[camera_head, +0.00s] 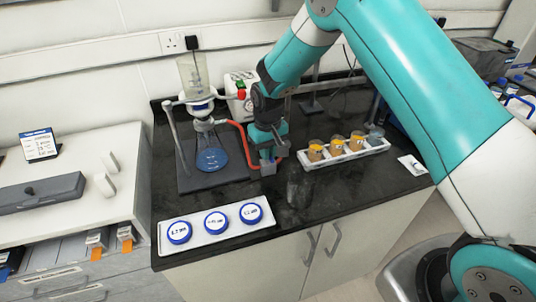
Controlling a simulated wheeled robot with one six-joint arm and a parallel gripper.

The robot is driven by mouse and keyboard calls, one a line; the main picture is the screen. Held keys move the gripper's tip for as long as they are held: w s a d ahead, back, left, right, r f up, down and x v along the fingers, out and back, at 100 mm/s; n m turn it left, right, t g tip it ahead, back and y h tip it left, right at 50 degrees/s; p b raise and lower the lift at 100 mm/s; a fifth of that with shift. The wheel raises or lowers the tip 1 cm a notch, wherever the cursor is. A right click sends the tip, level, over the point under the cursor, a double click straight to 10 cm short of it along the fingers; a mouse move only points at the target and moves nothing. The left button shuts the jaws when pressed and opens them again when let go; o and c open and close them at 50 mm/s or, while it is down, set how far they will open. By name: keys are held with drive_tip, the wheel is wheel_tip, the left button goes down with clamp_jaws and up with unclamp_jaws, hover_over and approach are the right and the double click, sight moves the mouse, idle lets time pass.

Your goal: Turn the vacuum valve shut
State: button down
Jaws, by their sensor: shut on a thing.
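A filter flask (212,160) with blue liquid stands on a dark base on the black bench, with a glass funnel (194,77) above it. A red hose (241,134) curves from the flask's side arm toward my gripper. My gripper (268,167) points down at the bench right of the flask, with its jaws closed at the hose's line. The vacuum valve is hidden by the jaws, so its handle angle cannot be told. A white pump box (239,88) with a red knob stands behind the gripper.
A white rack (345,158) with several amber-filled cups stands close on the right. A white tray (198,236) with three blue-lidded dishes lies at the front left. A clear glass (299,190) stands in front of my gripper. Bare bench lies right of the tray.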

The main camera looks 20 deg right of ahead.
drive_tip(key=shift+m+b, duration=0.4)
drive_tip(key=shift+m, duration=0.7)
drive_tip(key=c, duration=1.2)
unclamp_jaws()
drive_tip(key=shift+o, duration=0.2)
